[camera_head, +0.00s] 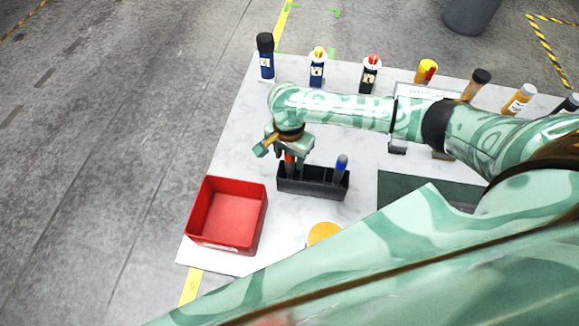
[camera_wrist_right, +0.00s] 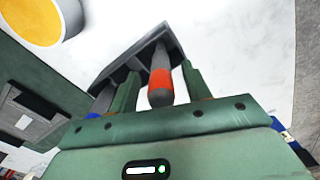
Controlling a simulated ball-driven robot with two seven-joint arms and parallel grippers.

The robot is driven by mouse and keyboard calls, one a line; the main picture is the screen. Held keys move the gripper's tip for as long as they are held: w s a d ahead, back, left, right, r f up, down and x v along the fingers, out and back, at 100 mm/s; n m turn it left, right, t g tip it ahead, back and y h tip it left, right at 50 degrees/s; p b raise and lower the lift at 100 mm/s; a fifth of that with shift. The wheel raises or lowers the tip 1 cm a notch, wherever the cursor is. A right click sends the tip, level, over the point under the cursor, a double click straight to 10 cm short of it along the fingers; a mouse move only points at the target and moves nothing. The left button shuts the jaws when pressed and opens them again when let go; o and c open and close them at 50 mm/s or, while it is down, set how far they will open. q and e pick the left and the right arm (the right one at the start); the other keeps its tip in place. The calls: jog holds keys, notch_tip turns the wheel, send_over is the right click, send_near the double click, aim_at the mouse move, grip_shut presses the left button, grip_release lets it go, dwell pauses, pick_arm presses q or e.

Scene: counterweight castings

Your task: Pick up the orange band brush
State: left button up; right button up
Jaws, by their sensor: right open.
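The orange band brush (camera_wrist_right: 161,80) is a dark grey handle with an orange-red band, and it stands in a black holder (camera_head: 312,182). Its band (camera_head: 289,158) shows just below my right gripper (camera_head: 292,163) in the head view. In the right wrist view the handle end points toward the palm, between the two green fingers of my right gripper (camera_wrist_right: 160,82). The fingers are open, one on each side of the handle. Whether either touches it I cannot tell. The brush's lower end is hidden in the holder (camera_wrist_right: 130,62). My left gripper is not in view.
A blue-banded brush (camera_head: 341,166) stands at the holder's right end. A red bin (camera_head: 228,242) is at the left front, near a yellow round thing (camera_head: 323,233). Several bottles, including a dark blue one (camera_head: 266,58), line the back of the pale table (camera_head: 236,150).

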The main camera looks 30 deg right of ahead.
jog(key=shift+w+f, duration=0.15)
jog(key=shift+f, duration=0.2)
jog(key=shift+r, duration=0.1)
jog(key=shift+c, duration=0.6)
grip_shut()
